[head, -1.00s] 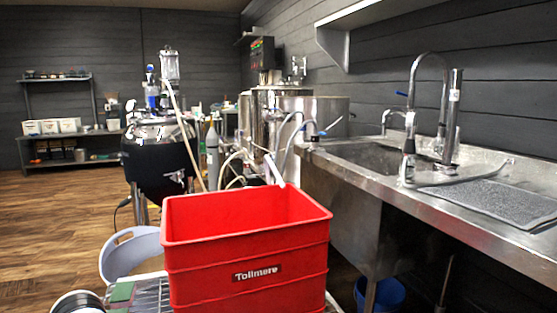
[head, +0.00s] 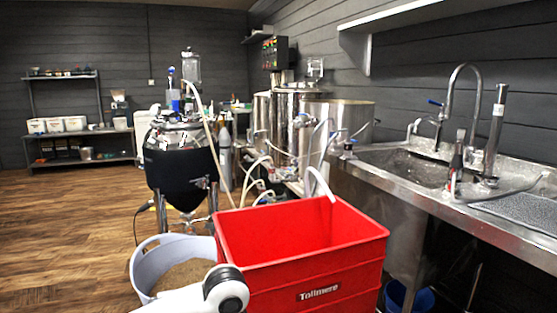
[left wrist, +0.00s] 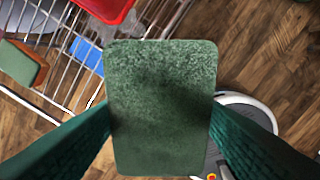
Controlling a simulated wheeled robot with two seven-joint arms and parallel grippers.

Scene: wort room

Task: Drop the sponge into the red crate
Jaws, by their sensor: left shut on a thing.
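The red crate (head: 300,262), marked Tollmere, stands open-topped at the bottom middle of the head view. A corner of it shows at the top of the left wrist view (left wrist: 106,8). A green sponge (left wrist: 160,70) fills the middle of the left wrist view. My left gripper (left wrist: 160,112) is shut on it, one finger on each side. The sponge appears above the floor and apart from the crate. In the head view only a white part of my left arm shows, left of the crate; gripper and sponge are out of that view. My right gripper is in neither view.
A wire rack (left wrist: 62,75) beside the crate holds another green-and-orange sponge (left wrist: 22,62) and a blue item (left wrist: 88,53). A pale tub (head: 146,262) stands left of the crate. A steel sink counter (head: 410,185) is on the right. Wood floor at left is open.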

